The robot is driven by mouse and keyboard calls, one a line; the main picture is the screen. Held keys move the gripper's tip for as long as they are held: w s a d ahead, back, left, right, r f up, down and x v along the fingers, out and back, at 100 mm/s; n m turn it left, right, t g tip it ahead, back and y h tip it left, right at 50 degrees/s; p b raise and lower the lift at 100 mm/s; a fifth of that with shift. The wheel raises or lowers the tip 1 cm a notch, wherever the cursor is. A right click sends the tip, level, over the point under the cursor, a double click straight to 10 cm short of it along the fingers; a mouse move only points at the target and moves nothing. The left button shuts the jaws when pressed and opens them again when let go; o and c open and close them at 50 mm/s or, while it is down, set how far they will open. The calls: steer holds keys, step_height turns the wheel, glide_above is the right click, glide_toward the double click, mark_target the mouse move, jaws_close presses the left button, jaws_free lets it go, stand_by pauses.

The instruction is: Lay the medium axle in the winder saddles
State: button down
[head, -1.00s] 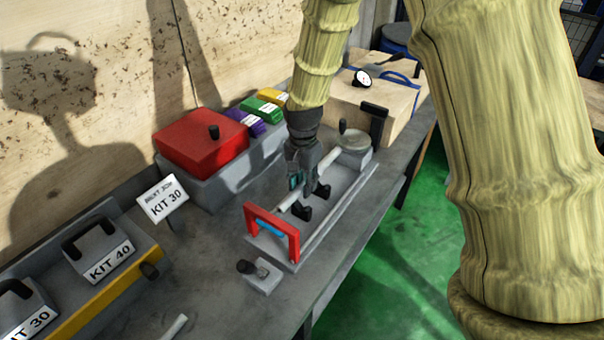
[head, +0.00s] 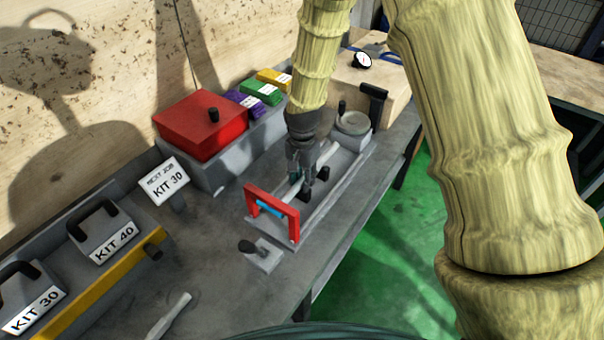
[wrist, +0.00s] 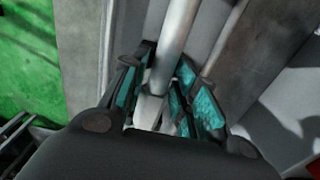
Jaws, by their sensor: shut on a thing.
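The medium axle (wrist: 177,30) is a pale grey rod. My gripper (wrist: 165,95) is shut on it, with teal pads on both sides of the rod. In the head view my gripper (head: 301,174) points down over the winder (head: 268,228), a long grey tray with a red end frame. The axle (head: 325,154) slants along the tray there, partly hidden by my gripper. Two black blocks, seemingly the saddles (head: 324,174), stand beside my fingers. I cannot tell whether the axle touches them.
A red-lidded box (head: 200,128) stands behind to the left, with coloured boxes (head: 260,92) beside it. A KIT 30 sign (head: 165,181) and grey kit blocks (head: 105,232) are at left. A small black-knobbed block (head: 258,255) sits before the winder. A pale rod (head: 170,315) lies at front.

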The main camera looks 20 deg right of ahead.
steer(key=shift+s+f, duration=0.15)
steer(key=shift+f, duration=0.25)
steer(key=shift+s+a+f, duration=0.1)
steer(key=shift+s+f, duration=0.05)
steer(key=shift+f, duration=0.05)
steer(key=c, duration=1.1)
jaws_free()
steer(key=shift+s+f, duration=0.1)
steer(key=shift+f, duration=0.05)
steer(key=shift+c, duration=0.2)
steer(key=shift+o, duration=0.2)
steer(key=shift+w+f, duration=0.2)
steer(key=shift+w, duration=0.05)
steer(key=shift+r, duration=0.2)
steer(key=shift+r, duration=0.1)
steer(key=shift+w+r, duration=0.15)
steer(key=shift+r, duration=0.65)
step_height(320, 180, up, 12)
steer(key=b, duration=0.3)
steer(key=shift+f, duration=0.1)
